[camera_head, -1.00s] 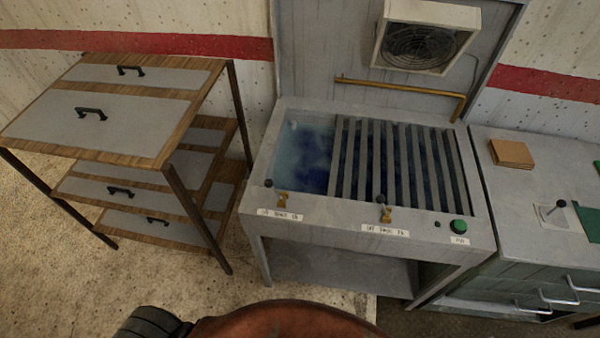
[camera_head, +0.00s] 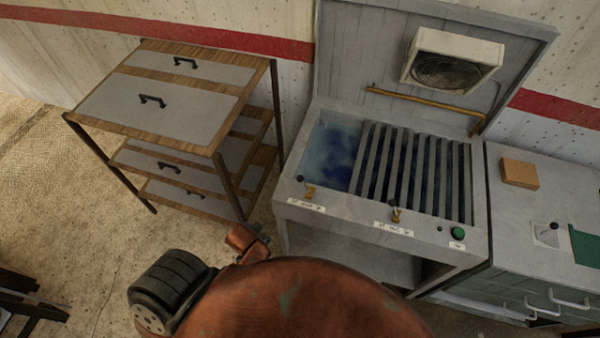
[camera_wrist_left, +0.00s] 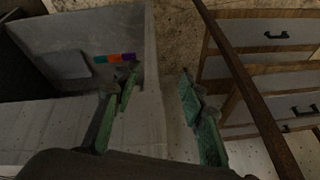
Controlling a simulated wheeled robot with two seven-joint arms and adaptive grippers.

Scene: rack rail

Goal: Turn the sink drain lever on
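The grey sink (camera_head: 452,236) stands in the middle of the head view, with blue water under a slatted grate on its right part. On its front rim are two small levers with dark knobs and brass bases, a left one (camera_head: 308,188) and a right one (camera_head: 396,214). Each has a white label below it, too small to read surely. A round green button (camera_head: 430,233) is at the right. My left gripper (camera_wrist_left: 160,90) shows only in the left wrist view, its two green fingers apart with nothing between them. It is away from the levers. My right gripper is not in view.
A wood-framed drawer unit (camera_head: 160,105) stands left of the sink, with a narrow floor gap between. A grey counter (camera_head: 500,225) with a brown box (camera_head: 519,174) adjoins on the right. A fan box (camera_head: 452,62) and brass pipe are on the back panel.

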